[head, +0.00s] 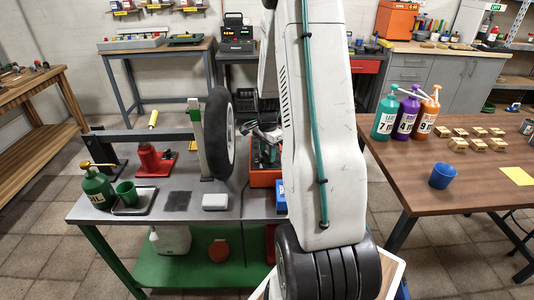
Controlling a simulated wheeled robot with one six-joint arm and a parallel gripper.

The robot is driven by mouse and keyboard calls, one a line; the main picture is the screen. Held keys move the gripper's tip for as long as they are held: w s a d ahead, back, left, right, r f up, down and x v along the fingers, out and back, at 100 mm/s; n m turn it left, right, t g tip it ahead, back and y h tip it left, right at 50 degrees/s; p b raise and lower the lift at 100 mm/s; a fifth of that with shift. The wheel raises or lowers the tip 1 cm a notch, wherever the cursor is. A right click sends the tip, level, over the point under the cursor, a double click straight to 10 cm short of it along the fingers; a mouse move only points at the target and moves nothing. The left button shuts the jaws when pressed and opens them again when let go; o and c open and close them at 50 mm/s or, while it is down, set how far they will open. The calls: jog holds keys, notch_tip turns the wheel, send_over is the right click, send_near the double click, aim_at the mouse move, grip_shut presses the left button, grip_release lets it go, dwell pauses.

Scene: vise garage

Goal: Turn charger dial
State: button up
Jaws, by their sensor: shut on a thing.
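The white links of my arm rise through the middle of the head view, and a second link comes down behind them. A grey part that looks like the wrist end of my arm (262,130) shows small at the left edge of the near link. The jaws are not clear there, and I cannot see what they touch. A dark unit with a red lit display (237,34), possibly the charger, stands on the back bench. An orange unit with a red display (397,20) stands at the back right. I cannot make out a dial on either.
A grey-topped bench (160,198) holds a wheel (220,133), a red jack (153,160), a green oil can (96,187) and an orange box (264,178). A wooden table (470,190) at right holds pump bottles (407,115) and a blue cup (443,176). Tiled floor lies between.

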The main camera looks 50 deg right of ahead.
jog(key=shift+d, duration=0.1)
dwell(0.3)
jog(key=o, duration=1)
jog(key=shift+s, duration=0.1)
jog(key=shift+c, duration=0.2)
notch_tip(320, 180, up, 8)
jog(key=shift+f, duration=0.1)
